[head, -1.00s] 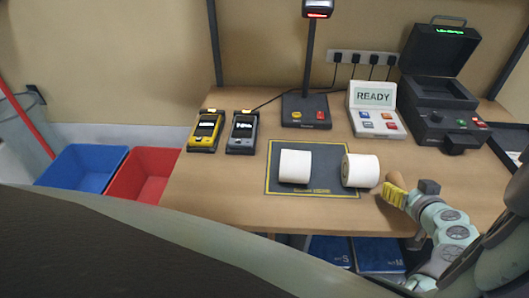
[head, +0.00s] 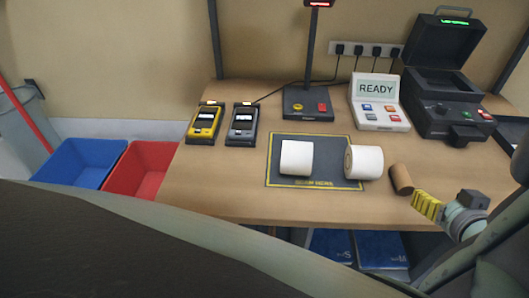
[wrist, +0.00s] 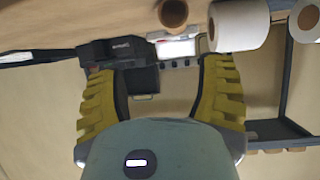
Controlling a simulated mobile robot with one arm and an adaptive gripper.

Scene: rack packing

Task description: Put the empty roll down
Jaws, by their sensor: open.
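The empty roll, a brown cardboard tube (head: 401,179), rests on the wooden table to the right of the white rolls. It also shows at the top of the wrist view (wrist: 173,13). My gripper (head: 428,206) is at the table's front right, just right of the tube and apart from it. In the wrist view my gripper's yellow fingers (wrist: 160,88) are spread wide with nothing between them.
Two white rolls, one on the dark mat (head: 297,158) and one at its right edge (head: 368,162), lie left of the tube. A READY display unit (head: 379,103) and an open black machine (head: 440,110) stand behind. Blue (head: 76,163) and red bins (head: 142,170) stand left.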

